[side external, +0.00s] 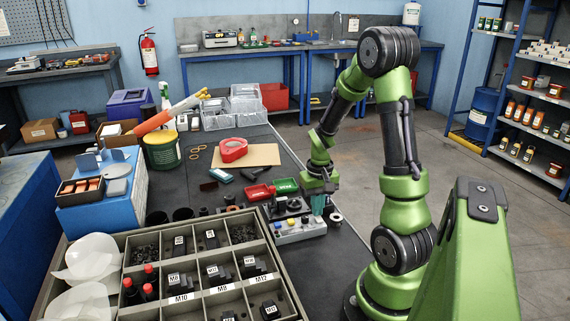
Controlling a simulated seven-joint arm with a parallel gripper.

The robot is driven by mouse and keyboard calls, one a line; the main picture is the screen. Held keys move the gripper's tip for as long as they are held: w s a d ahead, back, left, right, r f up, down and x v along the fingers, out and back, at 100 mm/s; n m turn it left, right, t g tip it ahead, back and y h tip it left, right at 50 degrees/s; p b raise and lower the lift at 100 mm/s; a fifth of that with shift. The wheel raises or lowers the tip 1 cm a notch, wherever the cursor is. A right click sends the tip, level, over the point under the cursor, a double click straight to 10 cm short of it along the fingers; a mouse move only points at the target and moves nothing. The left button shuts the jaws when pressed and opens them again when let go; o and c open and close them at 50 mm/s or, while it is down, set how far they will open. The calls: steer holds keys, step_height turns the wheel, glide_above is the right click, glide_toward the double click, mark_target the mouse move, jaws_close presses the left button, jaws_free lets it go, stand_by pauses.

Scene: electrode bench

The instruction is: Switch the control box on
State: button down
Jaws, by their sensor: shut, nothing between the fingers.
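The control box looks to be the low light-grey box (301,235) near the bench's right edge, with small coloured buttons and dark knobs on its top. Its switch is too small to make out. My gripper (318,210) is shut and empty, pointing down over the right part of this box. The fingertips are close to the box's top, and I cannot tell whether they touch it. The gripper hides part of the box's right end.
A compartment tray (205,308) with labelled dark parts fills the front. A red bin (258,192) and a green bin (286,185) lie just behind the box. A red tape dispenser (233,150) sits farther back on brown board. Open floor lies right of the bench.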

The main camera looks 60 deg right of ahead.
steer(key=shift+f, duration=0.15)
steer(key=shift+r, duration=3.5)
steer(key=shift+a+f, duration=0.1)
steer(key=a+r+n+t, duration=0.1)
steer(key=a+r, duration=0.3)
steer(key=a, duration=0.4)
steer(key=a+r+n+t+y, duration=0.1)
steer(key=a+r+n+t, duration=0.1)
steer(key=a+r, duration=0.3)
steer(key=a+r+n+t+y, duration=0.1)
steer(key=a+r+t, duration=0.3)
steer(key=a, duration=0.8)
steer(key=shift+w+r+n, duration=0.15)
steer(key=shift+r+n, duration=0.25)
steer(key=shift+n, duration=0.1)
